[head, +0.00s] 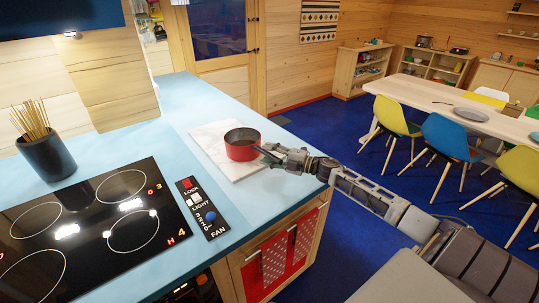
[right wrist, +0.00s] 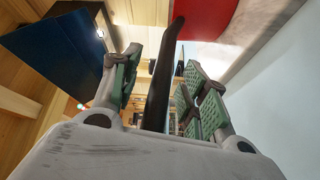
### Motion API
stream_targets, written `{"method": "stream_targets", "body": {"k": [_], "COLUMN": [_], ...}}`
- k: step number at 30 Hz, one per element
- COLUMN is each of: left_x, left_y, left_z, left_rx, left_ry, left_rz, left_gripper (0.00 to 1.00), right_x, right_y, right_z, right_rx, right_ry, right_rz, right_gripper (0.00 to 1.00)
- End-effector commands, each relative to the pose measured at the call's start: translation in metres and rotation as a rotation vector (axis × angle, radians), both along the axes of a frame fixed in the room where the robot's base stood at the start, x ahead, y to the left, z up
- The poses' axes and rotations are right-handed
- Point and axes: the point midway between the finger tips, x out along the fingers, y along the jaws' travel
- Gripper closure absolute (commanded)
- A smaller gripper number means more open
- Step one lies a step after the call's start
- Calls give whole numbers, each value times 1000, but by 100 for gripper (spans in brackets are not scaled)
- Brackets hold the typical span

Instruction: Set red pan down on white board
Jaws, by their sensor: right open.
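The red pan (head: 241,152) appears to rest upright on the white board (head: 209,139), which lies on the blue counter. Its dark handle (head: 268,153) points towards my right gripper (head: 274,156). In the right wrist view the handle (right wrist: 164,70) runs between the two green-padded fingers, with visible gaps on both sides. My right gripper is open around the handle. Part of the red pan (right wrist: 205,18) shows at the top of that view. My left gripper is not in view.
The black cooktop (head: 95,225) and the fan control panel (head: 201,208) are left of the board. A dark utensil holder (head: 47,157) stands behind the cooktop. The blue counter (head: 150,150) is clear around the board. Chairs and a long table (head: 440,97) are at right.

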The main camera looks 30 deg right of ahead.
Motion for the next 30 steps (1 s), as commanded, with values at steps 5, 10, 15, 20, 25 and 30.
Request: {"method": "stream_targets", "body": {"k": [5,10,15,20,25,30], "left_x": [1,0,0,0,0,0], "left_y": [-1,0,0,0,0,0], "left_z": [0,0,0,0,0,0], "left_rx": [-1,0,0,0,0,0], "left_ry": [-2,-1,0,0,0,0], "left_rz": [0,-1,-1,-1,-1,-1], "left_gripper": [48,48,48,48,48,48], "right_x": [-1,-5,-12,-20,-29,-39], "right_y": [0,-3,-8,-13,-19,-25], "right_z": [-3,-2,-2,-2,-2,-2], "right_rx": [0,0,1,0,0,1], "right_ry": [5,2,2,1,1,0], "right_rz": [0,-1,-1,0,0,1], "right_gripper": [56,56,56,56,56,56]}}
